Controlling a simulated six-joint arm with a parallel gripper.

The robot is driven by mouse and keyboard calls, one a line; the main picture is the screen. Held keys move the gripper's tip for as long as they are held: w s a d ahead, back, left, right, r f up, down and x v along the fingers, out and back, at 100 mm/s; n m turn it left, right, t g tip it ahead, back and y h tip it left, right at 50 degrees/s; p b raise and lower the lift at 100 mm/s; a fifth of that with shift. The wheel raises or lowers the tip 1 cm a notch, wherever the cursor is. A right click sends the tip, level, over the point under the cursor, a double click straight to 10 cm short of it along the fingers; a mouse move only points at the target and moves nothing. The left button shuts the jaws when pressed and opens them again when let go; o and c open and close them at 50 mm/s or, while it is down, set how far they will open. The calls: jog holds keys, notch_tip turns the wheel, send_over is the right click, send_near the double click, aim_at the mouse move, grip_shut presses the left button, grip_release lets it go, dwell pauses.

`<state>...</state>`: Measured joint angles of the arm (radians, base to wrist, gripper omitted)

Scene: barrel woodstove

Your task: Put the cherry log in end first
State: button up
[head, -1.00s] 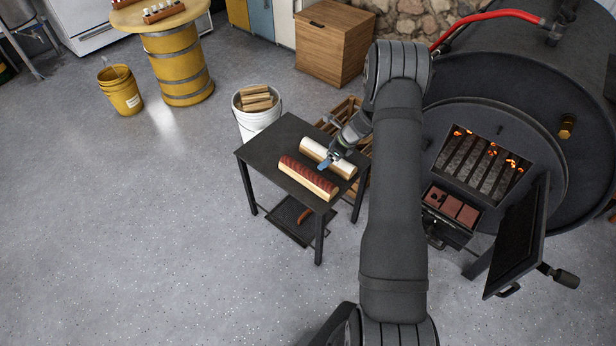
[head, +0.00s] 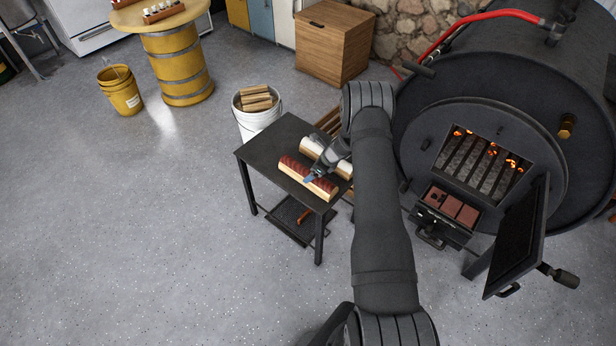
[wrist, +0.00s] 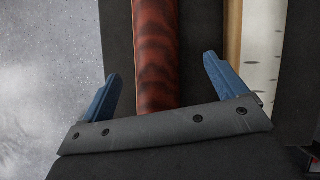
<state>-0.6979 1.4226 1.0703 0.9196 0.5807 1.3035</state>
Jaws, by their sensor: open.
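The cherry log (head: 307,178), with dark red bark and pale split wood, lies on the small dark table (head: 265,159). In the wrist view the log (wrist: 155,50) runs away between the two blue fingers. My gripper (head: 311,177) is open over the log's near part; in the wrist view the gripper (wrist: 160,80) has a finger on each side, apart from the bark. A white-barked log (head: 313,147) lies beside it, partly hidden by my gripper; it also shows at the right in the wrist view (wrist: 263,45). The stove's firebox opening (head: 483,160) glows inside.
The stove door (head: 520,235) stands swung open at the right. A brick-filled tray (head: 450,207) sits below the opening. A white bucket of split wood (head: 257,115) stands behind the table.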

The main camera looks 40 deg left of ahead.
aim_at(308, 172)
jog(key=x, duration=0.5)
jog(key=shift+s+a+r, duration=0.1)
jog(key=shift+s, duration=0.15)
jog(key=shift+c, duration=0.2)
jog(key=c, duration=1.7)
jog(key=shift+r, duration=0.5)
notch_tip(308, 172, up, 3)
jog(key=shift+a+r, duration=0.1)
jog(key=w+d+r, duration=0.3)
jog(key=d+r, duration=0.4)
jog(key=d, duration=0.4)
jog(key=shift+w+d, duration=0.15)
jog(key=shift+w, duration=0.15)
